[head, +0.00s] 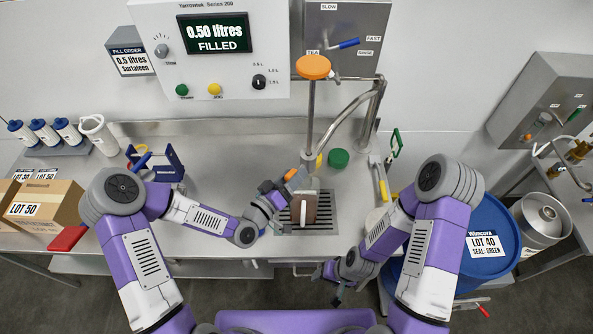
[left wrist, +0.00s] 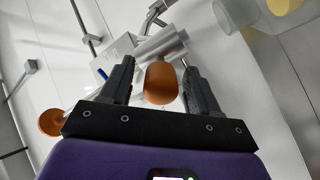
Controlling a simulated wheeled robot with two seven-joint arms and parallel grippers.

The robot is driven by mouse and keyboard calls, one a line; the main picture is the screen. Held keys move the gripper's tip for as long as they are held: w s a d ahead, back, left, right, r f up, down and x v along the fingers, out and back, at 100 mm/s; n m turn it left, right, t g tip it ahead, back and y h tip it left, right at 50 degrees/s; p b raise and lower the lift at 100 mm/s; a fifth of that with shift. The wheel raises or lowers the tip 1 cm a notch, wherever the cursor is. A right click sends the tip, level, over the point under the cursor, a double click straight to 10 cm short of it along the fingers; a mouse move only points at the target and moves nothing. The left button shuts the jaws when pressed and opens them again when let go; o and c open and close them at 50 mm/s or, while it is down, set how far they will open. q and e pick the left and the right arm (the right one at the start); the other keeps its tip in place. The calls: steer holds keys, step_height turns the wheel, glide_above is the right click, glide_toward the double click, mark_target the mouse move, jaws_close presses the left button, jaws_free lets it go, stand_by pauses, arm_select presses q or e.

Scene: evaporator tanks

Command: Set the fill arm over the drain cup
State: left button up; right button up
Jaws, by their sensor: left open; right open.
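I cannot tell surely which thing is the drain cup. My right gripper (head: 338,293) is open and empty, low in front of the counter.
The drain grate (head: 328,224) is set in the steel counter. A green-lidded container (head: 338,158) and a yellow-handled tool (head: 382,184) are to the right. A blue drum (head: 487,245) stands beyond my right arm.

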arm_select(q)
steer(key=shift+x, duration=1.05)
steer(key=shift+c, duration=0.2)
jaws_close()
